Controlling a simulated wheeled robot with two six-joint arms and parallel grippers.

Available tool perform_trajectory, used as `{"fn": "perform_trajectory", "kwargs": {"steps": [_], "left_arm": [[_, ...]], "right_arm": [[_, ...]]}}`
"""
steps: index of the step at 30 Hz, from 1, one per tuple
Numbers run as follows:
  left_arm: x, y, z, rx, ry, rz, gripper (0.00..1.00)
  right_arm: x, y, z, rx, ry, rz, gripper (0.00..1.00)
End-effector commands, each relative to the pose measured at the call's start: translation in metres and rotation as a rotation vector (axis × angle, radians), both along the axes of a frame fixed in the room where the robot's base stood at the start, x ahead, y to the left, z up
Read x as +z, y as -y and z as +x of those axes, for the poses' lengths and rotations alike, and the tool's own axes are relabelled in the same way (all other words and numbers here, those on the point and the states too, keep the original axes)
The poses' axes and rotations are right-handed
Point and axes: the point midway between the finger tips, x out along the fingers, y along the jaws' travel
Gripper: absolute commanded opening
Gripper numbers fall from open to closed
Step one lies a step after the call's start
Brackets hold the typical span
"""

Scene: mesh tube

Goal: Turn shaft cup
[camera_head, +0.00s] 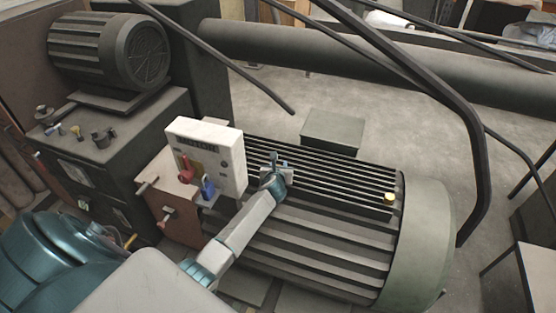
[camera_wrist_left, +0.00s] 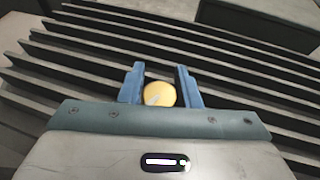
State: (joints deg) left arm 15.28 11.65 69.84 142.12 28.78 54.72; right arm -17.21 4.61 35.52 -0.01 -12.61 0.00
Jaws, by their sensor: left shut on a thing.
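My left gripper (camera_head: 284,166) is over the ribbed top of the large grey-green motor (camera_head: 320,240), just right of the white panel. In the left wrist view its two blue fingers (camera_wrist_left: 160,85) are shut on a round yellow piece (camera_wrist_left: 160,94), with dark ribs behind it. In the head view the held piece is hidden by the gripper. I cannot tell for sure whether this piece is the shaft cup. Another small yellow cap (camera_head: 390,197) sits on top of the motor near its right end. My right gripper is not in view.
A white panel (camera_head: 215,150) with a red part (camera_head: 186,168) and a blue part (camera_head: 207,188) stands left of my gripper. A dark cabinet (camera_head: 110,160) bears a smaller motor (camera_head: 110,50). A thick pipe (camera_head: 300,50) and dark bars (camera_head: 470,130) cross behind and right.

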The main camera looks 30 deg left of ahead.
Motion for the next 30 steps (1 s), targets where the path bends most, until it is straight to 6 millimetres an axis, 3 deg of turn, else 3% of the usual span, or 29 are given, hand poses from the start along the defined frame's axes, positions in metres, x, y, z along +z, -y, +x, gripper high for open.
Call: {"fn": "perform_trajectory", "kwargs": {"steps": [6, 21, 22, 25, 30], "left_arm": [[0.0017, 0.0007, 0.0004, -0.063, -0.001, 0.000, 0.07], [-0.0006, 0.0011, 0.0007, -0.082, 0.000, 0.001, 0.07], [-0.0006, 0.0011, 0.0007, -0.082, 0.000, 0.001, 0.32], [-0.0006, 0.0011, 0.0007, -0.082, 0.000, 0.001, 0.51], [-0.0004, 0.0012, 0.0007, -0.081, 0.000, 0.000, 0.52]], "right_arm": [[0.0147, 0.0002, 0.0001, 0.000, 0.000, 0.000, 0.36], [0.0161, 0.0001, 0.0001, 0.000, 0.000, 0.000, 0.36], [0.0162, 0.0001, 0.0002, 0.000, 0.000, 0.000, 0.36], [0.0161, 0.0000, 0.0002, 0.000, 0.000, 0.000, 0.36], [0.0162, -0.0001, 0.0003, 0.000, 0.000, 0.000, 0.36]]}}
